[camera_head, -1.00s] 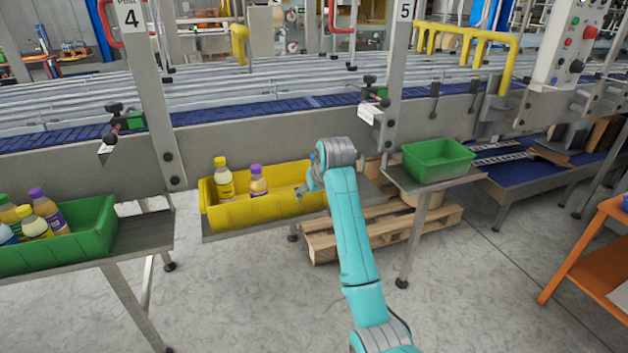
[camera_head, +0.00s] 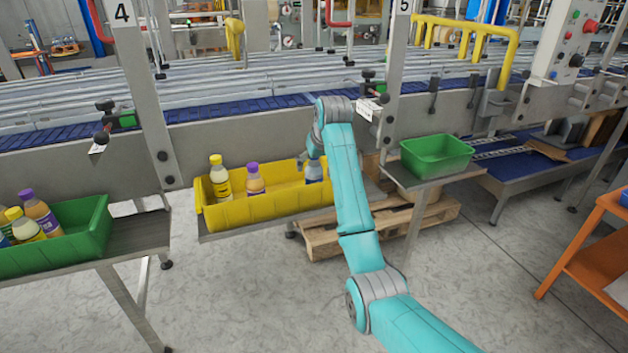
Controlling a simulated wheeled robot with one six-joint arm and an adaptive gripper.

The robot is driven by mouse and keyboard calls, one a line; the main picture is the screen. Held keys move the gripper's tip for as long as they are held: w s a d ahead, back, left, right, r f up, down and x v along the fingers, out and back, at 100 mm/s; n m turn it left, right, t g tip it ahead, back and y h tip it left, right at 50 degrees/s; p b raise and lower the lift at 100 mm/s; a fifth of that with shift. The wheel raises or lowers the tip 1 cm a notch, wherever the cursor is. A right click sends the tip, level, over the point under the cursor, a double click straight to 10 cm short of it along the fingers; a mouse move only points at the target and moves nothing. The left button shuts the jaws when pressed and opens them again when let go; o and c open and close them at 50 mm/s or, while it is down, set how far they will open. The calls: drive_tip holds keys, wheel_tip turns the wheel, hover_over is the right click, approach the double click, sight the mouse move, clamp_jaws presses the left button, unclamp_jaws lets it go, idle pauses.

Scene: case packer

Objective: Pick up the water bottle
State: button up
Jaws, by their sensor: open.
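The water bottle (camera_head: 314,174), pale with a blue label, stands at the right end of the yellow bin (camera_head: 262,209). My arm partly covers it on the right. My gripper (camera_head: 314,156) is at the top of this bottle, pointing down, and is open. Its fingers are small and mostly hidden behind my arm, so I cannot tell whether they touch the bottle. A yellow-capped bottle (camera_head: 220,180) and a purple-capped bottle (camera_head: 255,180) stand in the left half of the same bin.
A green bin (camera_head: 85,243) with several bottles stands on a shelf at left. An empty green bin (camera_head: 437,158) is at right. Posts (camera_head: 145,100) and the conveyor (camera_head: 260,108) rise behind the yellow bin. A pallet (camera_head: 375,232) lies below. An orange table (camera_head: 590,255) is at far right.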

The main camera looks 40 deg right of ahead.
drive_tip(key=x, duration=0.4)
drive_tip(key=shift+s+d+f, duration=0.1)
drive_tip(key=shift+d+f, duration=0.05)
drive_tip(key=shift+f, duration=0.35)
drive_tip(key=c, duration=1.3)
drive_tip(key=shift+c, duration=0.9)
drive_tip(key=shift+r, duration=0.15)
